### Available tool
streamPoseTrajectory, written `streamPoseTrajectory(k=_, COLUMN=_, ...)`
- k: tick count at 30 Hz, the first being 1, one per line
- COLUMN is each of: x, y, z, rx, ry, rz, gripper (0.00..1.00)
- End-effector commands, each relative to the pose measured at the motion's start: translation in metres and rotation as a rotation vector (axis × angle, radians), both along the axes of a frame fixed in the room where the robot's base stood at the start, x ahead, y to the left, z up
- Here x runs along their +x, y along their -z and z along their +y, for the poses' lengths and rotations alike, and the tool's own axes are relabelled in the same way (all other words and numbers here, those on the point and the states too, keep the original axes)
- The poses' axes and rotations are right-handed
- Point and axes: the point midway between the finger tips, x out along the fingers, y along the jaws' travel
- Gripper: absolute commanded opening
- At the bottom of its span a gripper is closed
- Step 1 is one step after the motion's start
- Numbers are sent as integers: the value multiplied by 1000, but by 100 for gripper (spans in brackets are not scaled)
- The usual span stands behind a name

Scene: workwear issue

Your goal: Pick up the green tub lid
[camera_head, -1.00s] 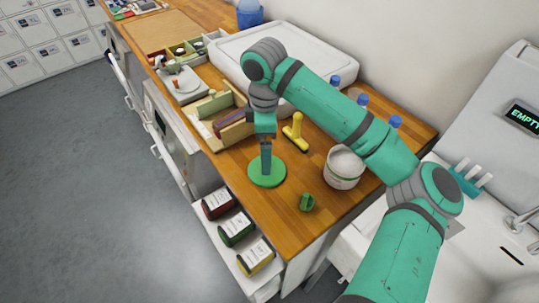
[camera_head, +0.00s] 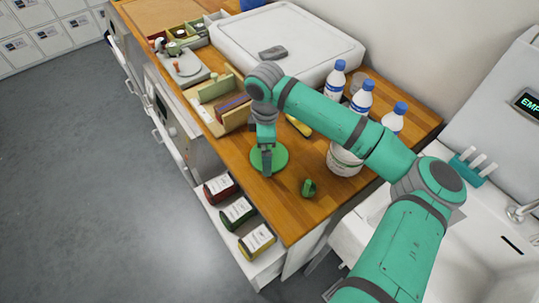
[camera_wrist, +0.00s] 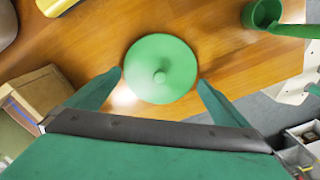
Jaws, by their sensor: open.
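The green tub lid (camera_head: 278,160) is a flat round disc lying on the wooden counter. In the wrist view the green tub lid (camera_wrist: 160,70) shows whole, with a small round knob at its middle. My gripper (camera_head: 266,168) points down over the lid in the head view and hides part of it. In the wrist view my gripper (camera_wrist: 160,82) is open, with one finger on each side of the lid's near half. Nothing is between the fingers but the lid below or between them; I cannot tell the exact height gap.
A white tub (camera_head: 344,162) stands right of the lid, partly behind my arm. A small green cup-like item (camera_head: 309,188) sits near the counter's front corner. A wooden divided box (camera_head: 220,103) is to the left. Several bottles stand behind my arm.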

Motion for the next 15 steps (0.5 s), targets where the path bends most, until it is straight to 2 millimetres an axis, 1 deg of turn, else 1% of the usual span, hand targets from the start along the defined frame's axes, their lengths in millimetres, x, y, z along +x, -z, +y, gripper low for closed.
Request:
streamPoseTrajectory(k=3, x=0, y=8, z=0, rx=0, ry=0, rz=1, gripper=100)
streamPoseTrajectory(k=10, x=0, y=9, z=-1, rx=1, ry=1, rz=0, gripper=100)
streamPoseTrajectory(k=11, x=0, y=8, z=-1, rx=1, ry=1, rz=0, gripper=95)
streamPoseTrajectory(k=12, x=0, y=8, z=-1, rx=1, ry=1, rz=0, gripper=86)
streamPoseTrajectory(k=14, x=0, y=8, z=-1, rx=1, ry=1, rz=0, gripper=71)
streamPoseTrajectory(k=15, x=0, y=8, z=-1, rx=1, ry=1, rz=0, gripper=71)
